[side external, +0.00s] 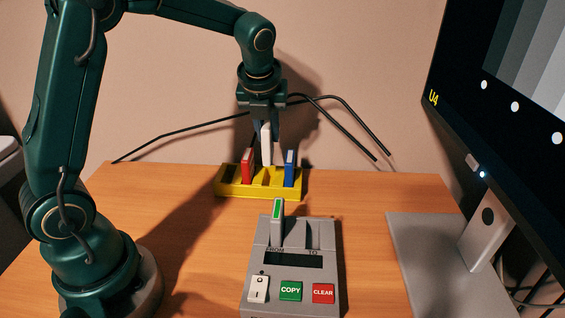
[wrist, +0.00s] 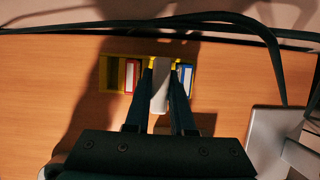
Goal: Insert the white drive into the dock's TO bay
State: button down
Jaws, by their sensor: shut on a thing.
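The white drive (side external: 266,145) is upright in my gripper (side external: 266,128), which is shut on its upper part. Its lower end is at the yellow rack (side external: 232,190), between the red and blue drives; I cannot tell whether it is still seated or just clear. In the wrist view, the white drive (wrist: 160,90) shows between the two fingers of my gripper (wrist: 161,75). The grey dock (side external: 256,262) stands nearer the camera. A grey drive with a green face (side external: 277,215) is upright in its FROM bay. The TO bay (side external: 313,235) on the right looks empty.
A red drive (side external: 247,166) and a blue drive (side external: 289,168) stand in the rack on either side of the white one. A monitor on a grey stand (side external: 420,250) is at the right. Black cables (side external: 345,108) run behind the rack. Bare table lies left of the dock.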

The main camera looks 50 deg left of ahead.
notch_tip(320, 180, up, 2)
jog(key=shift+r, duration=0.1)
jog(key=shift+s+n, duration=0.1)
jog(key=shift+n, duration=0.3)
jog(key=n, duration=0.1)
jog(key=s+n+g, duration=0.1)
jog(key=n, duration=0.1)
jog(key=n+g+y, duration=0.1)
jog(key=n, duration=0.1)
jog(key=shift+s+d+f, duration=0.2)
jog(key=shift+s+d, duration=0.1)
jog(key=shift+d, duration=0.05)
jog(key=s+d+r+n+g+h, duration=0.1)
jog(key=s+d+n+g+h, duration=0.2)
jog(key=n, duration=0.7)
jog(key=s+d+r+n+g+h, duration=0.1)
jog(key=s+r+n+g, duration=0.2)
jog(key=n, duration=0.8)
jog(key=w+d+f+n+t+h, duration=0.1)
jog(key=w+d+f+n+h, duration=0.15)
jog(key=d+n, duration=0.9)
jog(key=shift+d+f+m+h, duration=0.15)
jog(key=shift+d+f+m, duration=0.2)
jog(key=shift+f, duration=0.9)
jog(key=shift+d+f+m+h, duration=0.15)
jog(key=shift+d+f+m, duration=0.2)
jog(key=shift+f, duration=0.85)
jog(key=shift+d+f+m+h, duration=0.15)
jog(key=shift+d+f+m, duration=0.2)
jog(key=shift+f, duration=0.9)
